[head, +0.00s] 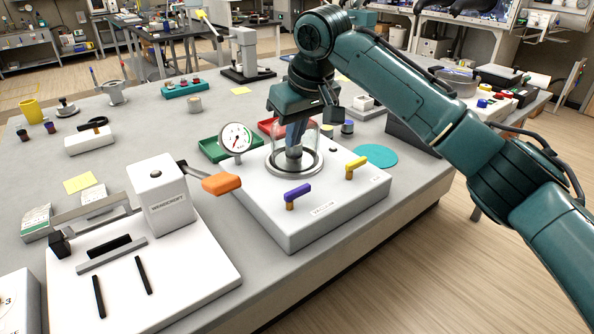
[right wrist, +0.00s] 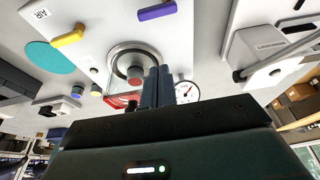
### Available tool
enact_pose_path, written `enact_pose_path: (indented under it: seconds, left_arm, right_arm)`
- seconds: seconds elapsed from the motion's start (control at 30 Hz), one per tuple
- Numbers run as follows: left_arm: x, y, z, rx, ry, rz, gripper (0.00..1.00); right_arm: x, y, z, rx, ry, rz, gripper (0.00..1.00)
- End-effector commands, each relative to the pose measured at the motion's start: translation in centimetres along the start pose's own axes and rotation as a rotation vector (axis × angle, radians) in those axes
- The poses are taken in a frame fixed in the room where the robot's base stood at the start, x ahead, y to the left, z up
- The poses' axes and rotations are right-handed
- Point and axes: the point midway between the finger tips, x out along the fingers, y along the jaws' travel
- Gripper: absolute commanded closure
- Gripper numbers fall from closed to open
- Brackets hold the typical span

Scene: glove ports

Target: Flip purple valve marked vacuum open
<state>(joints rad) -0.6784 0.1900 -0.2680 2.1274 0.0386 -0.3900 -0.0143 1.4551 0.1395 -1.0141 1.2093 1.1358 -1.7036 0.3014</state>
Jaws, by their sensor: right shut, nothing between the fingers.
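The purple valve handle (head: 297,192) is on the front of a white box (head: 300,233), with a small label (head: 326,209) beside it too small to read surely. It also shows at the top of the right wrist view (right wrist: 157,10). A yellow valve handle (head: 356,163) is to its right; the right wrist view shows an "AIR" label (right wrist: 40,13) near it. My right gripper (head: 293,153) is shut and empty, pointing down at the glass dome behind the purple handle and apart from the handle. Whether its fingers touch the dome I cannot tell. My left gripper is not in view.
The glass dome (head: 313,139) stands on a metal ring, with a dial gauge (head: 236,138) to its left. A white press with an orange handle (head: 221,183) stands front left. Green (head: 213,149) and red trays lie behind the box. A teal disc (head: 376,155) is at right.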

Motion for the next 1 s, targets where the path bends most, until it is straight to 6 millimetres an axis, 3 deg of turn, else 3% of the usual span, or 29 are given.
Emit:
enact_pose_path:
  seconds: [0.17,0.63,1.0]
  left_arm:
    - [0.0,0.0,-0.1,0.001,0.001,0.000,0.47]
    - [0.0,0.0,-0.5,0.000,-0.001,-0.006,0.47]
    - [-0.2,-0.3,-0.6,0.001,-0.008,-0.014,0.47]
  right_arm:
    - [1.5,0.0,0.1,0.001,-0.003,0.000,1.00]
    - [10.3,0.0,0.1,0.000,-0.003,0.001,1.00]
    - [8.8,0.1,3.4,-0.001,0.000,0.000,1.00]
